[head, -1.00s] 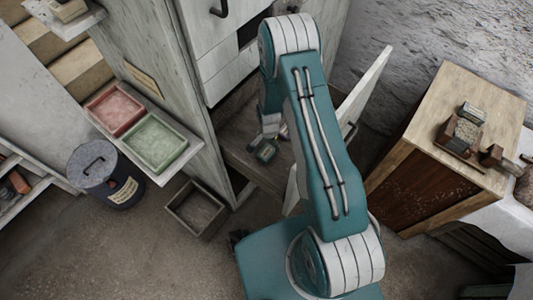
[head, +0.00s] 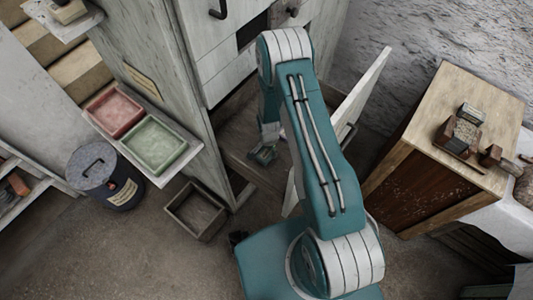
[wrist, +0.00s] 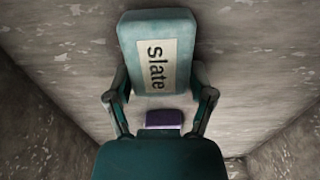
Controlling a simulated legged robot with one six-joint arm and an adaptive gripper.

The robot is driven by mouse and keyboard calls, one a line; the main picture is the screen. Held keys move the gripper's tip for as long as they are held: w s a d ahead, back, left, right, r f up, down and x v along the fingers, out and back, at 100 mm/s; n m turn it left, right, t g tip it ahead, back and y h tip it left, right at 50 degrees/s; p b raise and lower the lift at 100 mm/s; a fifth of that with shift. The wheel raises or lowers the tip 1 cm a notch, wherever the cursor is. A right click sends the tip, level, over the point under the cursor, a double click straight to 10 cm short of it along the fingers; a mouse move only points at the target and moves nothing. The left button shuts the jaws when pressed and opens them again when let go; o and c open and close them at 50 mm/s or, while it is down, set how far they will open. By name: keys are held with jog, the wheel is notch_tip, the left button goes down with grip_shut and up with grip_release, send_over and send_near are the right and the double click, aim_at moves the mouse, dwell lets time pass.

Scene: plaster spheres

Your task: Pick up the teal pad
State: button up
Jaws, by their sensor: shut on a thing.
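The teal pad (wrist: 190,50) fills the upper middle of the wrist view. It is a rounded block with a pale label reading "Slate". My gripper (wrist: 160,98) has a finger on each side of the pad's lower end and is shut on it. In the head view my gripper (head: 263,154) is low inside the open cabinet, partly hidden by my own arm. The pad cannot be made out clearly there. A small purple block (wrist: 163,119) shows between my fingers, below the pad in the picture; whether it touches the pad is unclear.
Worn grey walls surround the gripper closely. The open cabinet door (head: 362,92) stands right of my arm. Left are a red tray (head: 115,111), a green tray (head: 153,145), a lidded bin (head: 118,190) and an open box (head: 178,220). A wooden cabinet (head: 440,130) stands right.

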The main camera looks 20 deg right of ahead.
aim_at(268, 151)
notch_tip(268, 151, up, 10)
jog(key=shift+f, duration=0.1)
dwell(0.4)
jog(key=shift+o, duration=0.2)
